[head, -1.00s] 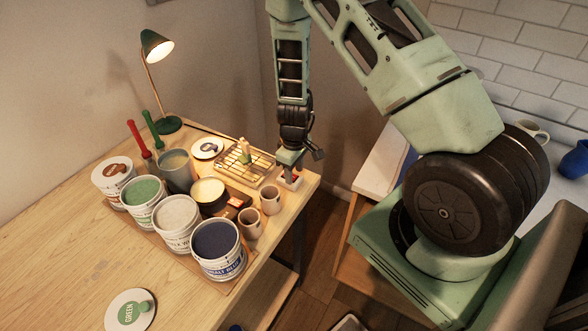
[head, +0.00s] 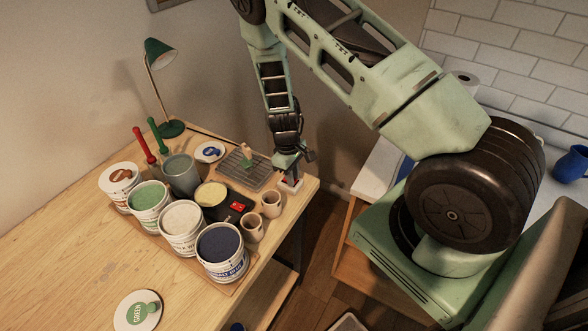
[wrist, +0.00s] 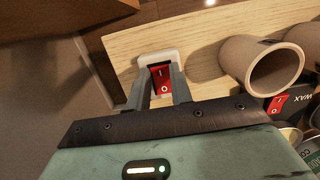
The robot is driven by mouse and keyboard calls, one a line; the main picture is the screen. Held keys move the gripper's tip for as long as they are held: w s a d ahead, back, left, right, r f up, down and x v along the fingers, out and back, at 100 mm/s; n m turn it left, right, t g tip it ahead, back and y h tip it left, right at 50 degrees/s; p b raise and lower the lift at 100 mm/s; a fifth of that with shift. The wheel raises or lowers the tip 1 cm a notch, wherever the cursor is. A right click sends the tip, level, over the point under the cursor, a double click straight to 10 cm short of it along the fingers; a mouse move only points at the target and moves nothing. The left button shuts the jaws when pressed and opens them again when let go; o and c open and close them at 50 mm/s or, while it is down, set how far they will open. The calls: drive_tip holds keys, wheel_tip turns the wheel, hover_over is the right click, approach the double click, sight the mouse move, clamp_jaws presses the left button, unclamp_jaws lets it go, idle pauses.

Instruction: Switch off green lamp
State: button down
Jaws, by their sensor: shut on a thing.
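The green lamp (head: 158,54) stands at the back left of the wooden table, and its bulb is dark. A red rocker switch in a white housing (head: 292,184) sits at the table's right corner. In the wrist view the red rocker (wrist: 160,78) shows between my two fingers, marked I and O. My gripper (head: 288,174) points down over the switch; it also shows in the wrist view (wrist: 161,88), shut on the switch. The fingertips' exact contact is partly hidden.
Two clay cups (head: 252,226) stand close to the switch. A dark wax pot (head: 211,194) with its own red switch (head: 237,206) is to the left.

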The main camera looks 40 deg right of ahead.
drive_tip(key=shift+w+a, duration=0.15)
drive_tip(key=shift+g+h, duration=0.3)
drive_tip(key=shift+g, duration=0.3)
drive_tip(key=c, duration=1.2)
unclamp_jaws()
drive_tip(key=shift+c, duration=0.2)
drive_tip(key=b+v, duration=0.6)
drive_tip(key=v, duration=1.1)
drive_tip(key=shift+r, duration=0.25)
